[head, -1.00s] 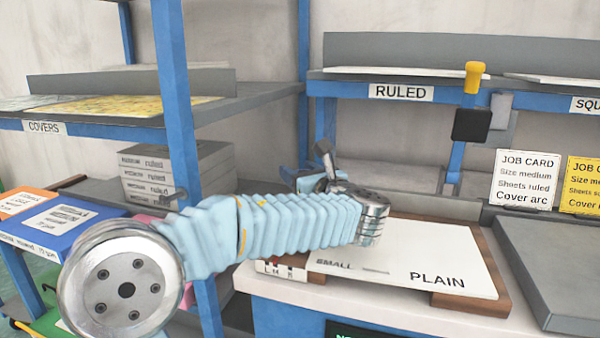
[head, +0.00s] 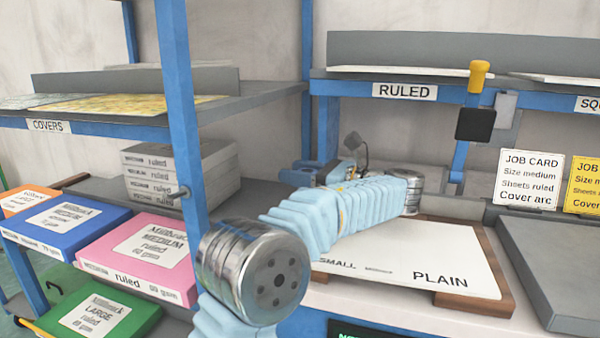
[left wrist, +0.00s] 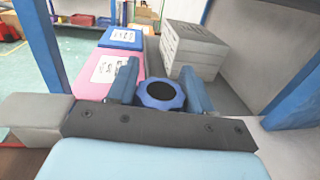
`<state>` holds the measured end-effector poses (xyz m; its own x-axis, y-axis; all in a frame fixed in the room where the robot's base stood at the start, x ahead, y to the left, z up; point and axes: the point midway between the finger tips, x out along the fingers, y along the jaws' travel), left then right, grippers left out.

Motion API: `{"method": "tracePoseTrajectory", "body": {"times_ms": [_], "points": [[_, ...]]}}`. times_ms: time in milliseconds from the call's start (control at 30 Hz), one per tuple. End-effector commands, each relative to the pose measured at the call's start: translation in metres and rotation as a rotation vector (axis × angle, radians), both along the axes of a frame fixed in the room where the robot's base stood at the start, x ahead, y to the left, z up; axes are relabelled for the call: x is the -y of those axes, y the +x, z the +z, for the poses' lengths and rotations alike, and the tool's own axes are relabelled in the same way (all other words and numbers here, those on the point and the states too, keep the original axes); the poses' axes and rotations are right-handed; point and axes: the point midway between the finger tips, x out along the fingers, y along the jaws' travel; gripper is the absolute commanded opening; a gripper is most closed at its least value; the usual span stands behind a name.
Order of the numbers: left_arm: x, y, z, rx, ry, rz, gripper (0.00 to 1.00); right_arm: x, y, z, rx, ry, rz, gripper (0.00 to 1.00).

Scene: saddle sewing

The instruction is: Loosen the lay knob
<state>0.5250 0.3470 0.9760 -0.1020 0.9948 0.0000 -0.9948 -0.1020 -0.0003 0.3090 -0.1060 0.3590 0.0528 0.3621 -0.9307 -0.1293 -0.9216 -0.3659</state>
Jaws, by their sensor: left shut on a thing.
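The lay knob (left wrist: 160,96) is a blue, lobed knob with a dark round centre. It shows in the left wrist view, between the two blue-grey fingers of my left gripper (left wrist: 159,86). The gripper is shut on the knob, with one finger on each side. In the head view, my left arm in its pale blue sleeve reaches over the bench beside the white SMALL PLAIN board (head: 415,258). The knob and fingertips cannot be made out clearly there. My right gripper is in neither current view.
A blue post (head: 176,110) of the shelf rack stands close to my left arm. Grey ruled boxes (head: 160,175), a blue box (head: 66,222), a pink box (head: 142,255) and a green box (head: 105,315) lie on the left. A yellow-handled lever (head: 479,76) stands at right.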

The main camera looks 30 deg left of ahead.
Motion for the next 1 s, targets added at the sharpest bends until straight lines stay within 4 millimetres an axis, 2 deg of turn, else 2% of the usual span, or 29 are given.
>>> {"method": "tracePoseTrajectory", "body": {"times_ms": [300,800,833,967,1000], "points": [[0.0012,-0.0017,0.0002,0.001,0.002,0.114,0.20,-0.0001,0.0000,0.0000,0.000,0.000,0.000,0.43],[0.0003,-0.0024,0.0000,0.000,0.000,0.134,0.20,-0.0001,0.0000,0.0000,0.000,0.000,0.000,0.43],[0.0003,-0.0024,0.0000,0.000,0.000,0.134,0.52,-0.0001,0.0000,0.0000,0.000,0.000,0.000,0.43],[0.0002,-0.0024,0.0000,0.000,0.000,0.134,0.71,0.0000,0.0000,0.0000,0.000,0.000,0.000,0.43],[0.0002,-0.0024,0.0000,0.000,0.000,0.134,0.71,0.0000,0.0000,0.0000,0.000,0.000,0.000,0.43]]}}
